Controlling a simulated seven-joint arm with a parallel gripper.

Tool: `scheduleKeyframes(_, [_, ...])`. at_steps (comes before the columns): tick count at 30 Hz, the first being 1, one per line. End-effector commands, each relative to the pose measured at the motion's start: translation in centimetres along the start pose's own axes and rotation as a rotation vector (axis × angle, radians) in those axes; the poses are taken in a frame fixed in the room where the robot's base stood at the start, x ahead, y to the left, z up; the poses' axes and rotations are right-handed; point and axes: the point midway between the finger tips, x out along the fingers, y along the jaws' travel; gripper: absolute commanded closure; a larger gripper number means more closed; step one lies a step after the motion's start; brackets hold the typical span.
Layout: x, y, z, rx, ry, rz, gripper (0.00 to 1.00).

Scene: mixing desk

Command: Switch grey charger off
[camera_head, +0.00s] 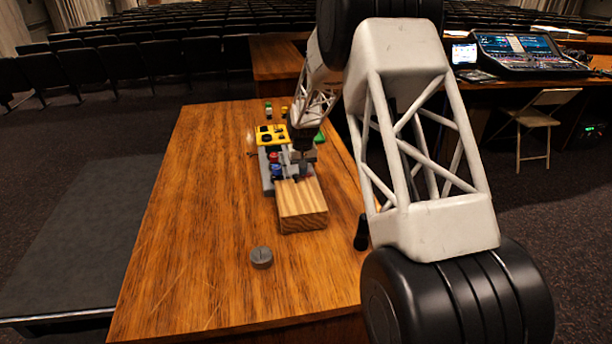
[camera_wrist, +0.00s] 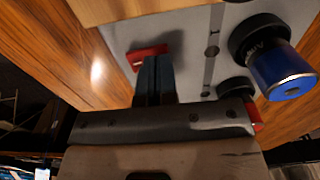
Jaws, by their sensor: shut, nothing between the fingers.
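The grey charger is likely the flat grey unit (camera_head: 266,177) lying on the desk beside a wooden block, partly hidden by my gripper. In the wrist view its light grey panel (camera_wrist: 190,32) carries a red switch-like part (camera_wrist: 148,54), a blue-topped knob (camera_wrist: 280,72) and a black knob (camera_wrist: 236,89). My gripper (camera_head: 291,172) is over the unit. In the wrist view its closed fingers (camera_wrist: 153,66) are empty, with tips right at the red part. I cannot tell whether they touch it or which way it is set.
The wooden block (camera_head: 302,208) lies at the near side of the unit. A yellow device (camera_head: 272,134) sits behind it, with small coloured items farther back. A grey round object (camera_head: 261,257) lies on the wooden desk (camera_head: 190,240). The left side of the desk is clear.

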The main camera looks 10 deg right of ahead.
Motion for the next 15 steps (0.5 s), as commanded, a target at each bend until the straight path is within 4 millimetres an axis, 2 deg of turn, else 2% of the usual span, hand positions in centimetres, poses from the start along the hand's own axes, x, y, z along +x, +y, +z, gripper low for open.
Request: scheduleKeyframes(15, [-3.0,0.0,0.0,0.000,0.001,0.000,1.00])
